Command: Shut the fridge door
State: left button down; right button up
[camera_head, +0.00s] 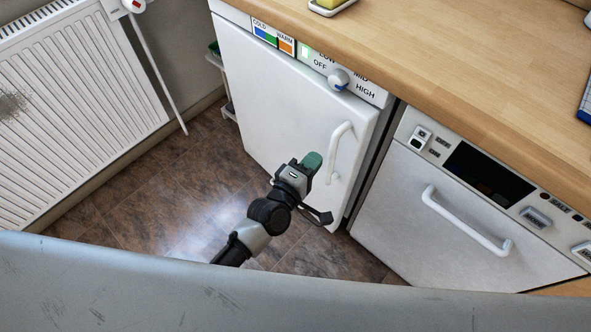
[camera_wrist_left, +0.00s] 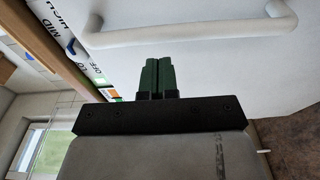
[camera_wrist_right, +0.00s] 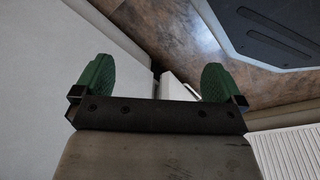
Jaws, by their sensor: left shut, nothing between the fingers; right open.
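The white fridge door (camera_head: 270,110) stands under the wooden counter in the head view, with a curved white handle (camera_head: 338,152) near its right edge. Its right edge sits a little proud of the cabinet, so it looks nearly closed; I cannot tell whether it is fully shut. My left gripper (camera_head: 312,161) is in front of the door, just left of the handle. In the left wrist view its green fingers (camera_wrist_left: 158,78) are together and empty, pointing at the door (camera_wrist_left: 225,70) beside the handle (camera_wrist_left: 190,35); contact is unclear. My right gripper (camera_wrist_right: 156,82) is open and empty, seen only in its wrist view.
A control panel with a knob (camera_head: 338,79) is above the door. A dishwasher (camera_head: 430,230) with its own handle stands to the right. A white radiator (camera_head: 75,100) is on the left wall. Brown tiled floor (camera_head: 150,190) is free between radiator and fridge.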

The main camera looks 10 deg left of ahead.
aim_at(331, 154)
pick_arm(q)
jog(key=shift+w+d, duration=0.2)
jog(key=shift+d, duration=0.55)
jog(key=w+d, duration=0.2)
jog(key=shift+w+d+b, duration=0.25)
jog(key=shift+d+b, duration=0.15)
pick_arm(e)
jog(key=shift+w+a+r, duration=0.1)
jog(key=shift+w+r, duration=0.7)
jog(key=shift+r, duration=0.2)
pick_arm(q)
jog(key=shift+a, duration=0.1)
